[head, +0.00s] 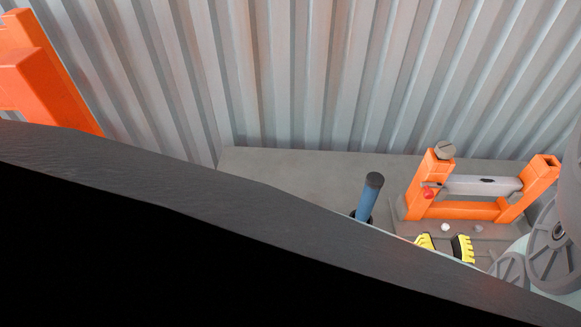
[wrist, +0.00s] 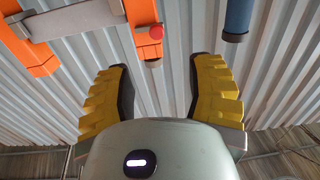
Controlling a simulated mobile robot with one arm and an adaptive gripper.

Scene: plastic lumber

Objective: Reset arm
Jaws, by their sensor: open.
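My gripper (head: 444,246) shows at the lower right of the head view as two yellow ribbed fingers, partly hidden behind a dark edge. In the wrist view my gripper (wrist: 163,72) has its two fingers spread wide, with nothing between them. An orange frame (head: 466,210) with a light grey bar (head: 480,185) stands by the gripper in the head view. The orange frame (wrist: 143,30) also shows at the top left of the wrist view, apart from the fingers.
A blue post (head: 368,198) with a dark cap stands left of the gripper. A large dark slab (head: 250,205) blocks the lower left. Another orange piece (head: 40,75) is at the upper left. A corrugated metal wall (head: 330,80) closes off the back. Some grey floor (head: 290,168) is bare.

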